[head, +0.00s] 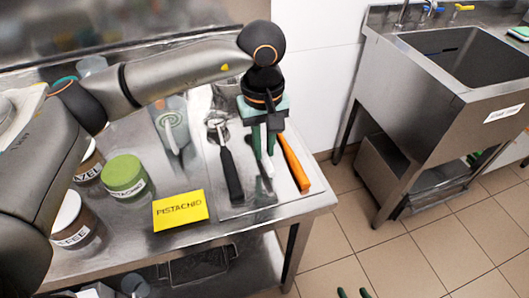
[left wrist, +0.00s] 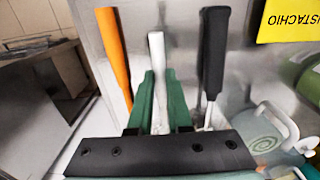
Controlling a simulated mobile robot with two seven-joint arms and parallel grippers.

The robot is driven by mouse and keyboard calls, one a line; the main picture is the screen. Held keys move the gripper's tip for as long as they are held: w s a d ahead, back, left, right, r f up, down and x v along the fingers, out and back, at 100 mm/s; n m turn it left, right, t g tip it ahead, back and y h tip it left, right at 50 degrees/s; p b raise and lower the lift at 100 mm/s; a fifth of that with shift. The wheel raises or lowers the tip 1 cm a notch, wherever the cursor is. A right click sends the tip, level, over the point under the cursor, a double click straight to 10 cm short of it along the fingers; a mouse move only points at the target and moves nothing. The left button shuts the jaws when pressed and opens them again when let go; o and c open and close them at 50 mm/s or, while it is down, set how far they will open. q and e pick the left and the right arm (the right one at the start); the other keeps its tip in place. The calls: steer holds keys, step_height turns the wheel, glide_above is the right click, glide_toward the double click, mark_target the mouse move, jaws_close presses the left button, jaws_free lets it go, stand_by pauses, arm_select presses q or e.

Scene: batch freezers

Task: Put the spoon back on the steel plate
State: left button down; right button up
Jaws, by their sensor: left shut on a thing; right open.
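My left gripper (head: 263,143) is over the steel plate (head: 258,205), pointing down. It is shut on a tool with a white handle, which I take to be the spoon (head: 267,184). In the left wrist view the spoon's white handle (left wrist: 156,52) shows between the green fingers (left wrist: 163,105); its head is hidden. I cannot tell whether the spoon touches the plate. An orange-handled tool (head: 294,165) lies to its right and a black-handled tool (head: 231,175) to its left. My right gripper (head: 353,293) is open at the bottom edge, with only its green tips showing.
A yellow PISTACHIO card (head: 180,211), a green-lidded tub (head: 124,177), a COFFEE tub (head: 70,222) and a clear jug (head: 174,128) stand left of the plate. A steel sink (head: 465,60) stands at the right, beyond a gap of tiled floor.

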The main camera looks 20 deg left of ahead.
mark_target(264, 153)
arm_select(q)
steer(key=shift+f, duration=1.25)
steer(key=shift+f, duration=0.2)
steer(key=c, duration=0.8)
jaws_free()
steer(key=shift+c, duration=0.2)
steer(key=shift+r, duration=0.15)
steer(key=shift+r, duration=0.25)
step_height(264, 153, up, 12)
steer(key=shift+f, duration=0.15)
